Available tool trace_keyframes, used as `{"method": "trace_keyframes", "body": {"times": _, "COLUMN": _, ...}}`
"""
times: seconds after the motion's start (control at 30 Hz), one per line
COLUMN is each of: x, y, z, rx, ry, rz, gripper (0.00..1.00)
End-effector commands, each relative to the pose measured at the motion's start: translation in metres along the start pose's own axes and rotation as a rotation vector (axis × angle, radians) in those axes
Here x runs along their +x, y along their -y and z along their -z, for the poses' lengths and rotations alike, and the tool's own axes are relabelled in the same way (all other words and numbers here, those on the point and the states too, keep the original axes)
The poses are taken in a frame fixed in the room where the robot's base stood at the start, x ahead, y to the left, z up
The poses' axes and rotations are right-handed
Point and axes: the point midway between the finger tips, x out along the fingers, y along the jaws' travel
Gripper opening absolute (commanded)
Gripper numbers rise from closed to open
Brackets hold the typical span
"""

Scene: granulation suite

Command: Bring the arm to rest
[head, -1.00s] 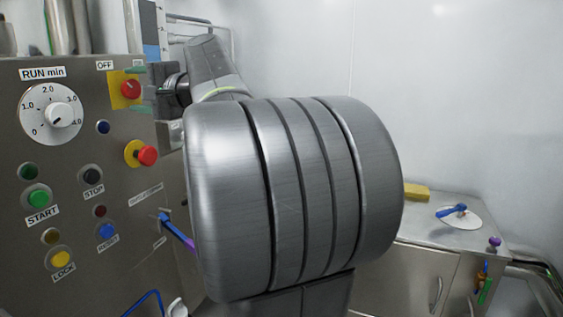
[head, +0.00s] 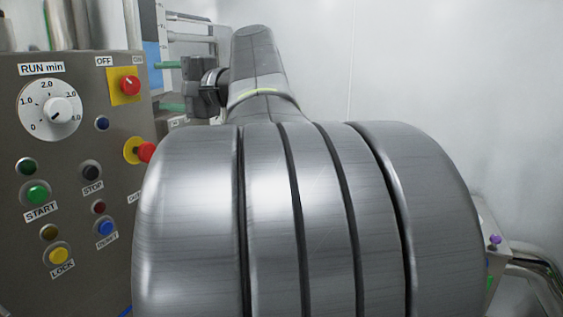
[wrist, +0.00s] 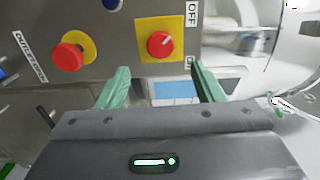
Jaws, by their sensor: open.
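My gripper (head: 160,86) has two green fingers, spread apart with nothing between them. In the head view it is just right of the control panel's edge, beside the red rotary switch (head: 130,86) on its yellow plate. In the wrist view the gripper (wrist: 160,70) faces the panel, and the red switch (wrist: 160,44) shows beyond the fingertips, apart from them. My large grey arm link fills the lower middle of the head view and hides what lies behind it.
The steel control panel (head: 75,130) stands on the left with a RUN min dial (head: 50,109) and several buttons. A red mushroom button (head: 147,152) is partly hidden by my arm.

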Motion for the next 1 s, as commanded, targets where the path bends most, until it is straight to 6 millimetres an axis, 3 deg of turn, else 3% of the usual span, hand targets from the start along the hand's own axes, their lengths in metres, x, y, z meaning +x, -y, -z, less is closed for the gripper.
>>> {"method": "trace_keyframes", "body": {"times": 0.4, "x": -0.052, "y": 0.000, "z": 0.001, "rx": -0.001, "ry": -0.004, "rz": 0.000, "gripper": 0.61}}
{"method": "trace_keyframes", "body": {"times": 1.0, "x": 0.036, "y": 0.001, "z": -0.001, "rx": 0.002, "ry": 0.004, "rz": 0.000, "gripper": 0.61}}
